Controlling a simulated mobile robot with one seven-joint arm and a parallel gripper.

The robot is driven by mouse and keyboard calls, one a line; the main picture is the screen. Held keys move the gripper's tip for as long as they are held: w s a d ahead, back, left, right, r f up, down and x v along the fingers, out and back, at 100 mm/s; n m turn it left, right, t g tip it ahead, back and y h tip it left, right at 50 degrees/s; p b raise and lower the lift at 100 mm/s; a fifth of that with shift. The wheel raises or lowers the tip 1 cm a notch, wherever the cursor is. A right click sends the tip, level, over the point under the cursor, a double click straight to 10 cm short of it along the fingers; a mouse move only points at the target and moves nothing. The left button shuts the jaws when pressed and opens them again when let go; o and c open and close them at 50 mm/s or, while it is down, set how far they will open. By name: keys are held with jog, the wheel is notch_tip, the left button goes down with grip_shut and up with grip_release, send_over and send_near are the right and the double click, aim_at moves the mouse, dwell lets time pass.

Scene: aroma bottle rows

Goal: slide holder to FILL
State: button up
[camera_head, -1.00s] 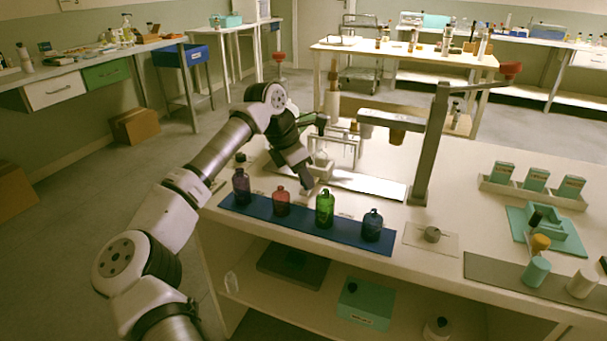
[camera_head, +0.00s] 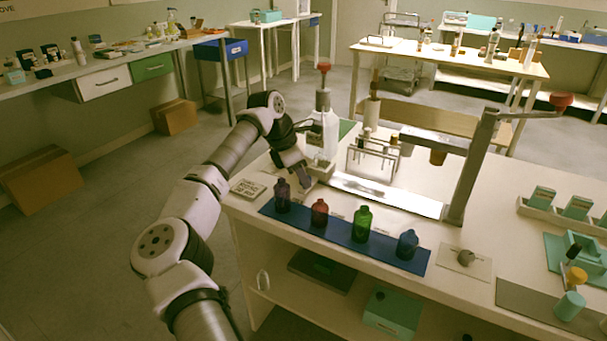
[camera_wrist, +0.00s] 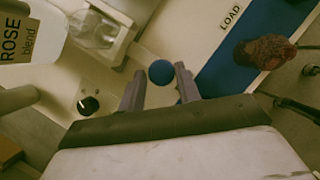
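The holder (camera_head: 322,172) is a pale carriage at the left end of a bright white track (camera_head: 385,195). A clear bottle (camera_wrist: 98,30) sits at it in the wrist view. A blue ball knob (camera_wrist: 161,72) lies between the fingertips of my gripper (camera_wrist: 160,80), with almost no gap on either side. In the head view my gripper (camera_head: 308,183) is low beside the holder. A LOAD label (camera_wrist: 230,17) shows on the counter, right of the knob in the wrist view. No FILL label is readable.
A blue mat (camera_head: 340,229) with several coloured bottles lies in front. A grey stand (camera_head: 470,165) rises at the track's right end. A printed card (camera_head: 248,188) lies left.

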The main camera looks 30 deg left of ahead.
jog(key=o, duration=0.4)
jog(key=shift+a, duration=0.25)
jog(key=shift+d, duration=0.1)
jog(key=v, duration=1.4)
jog(key=shift+d, duration=0.1)
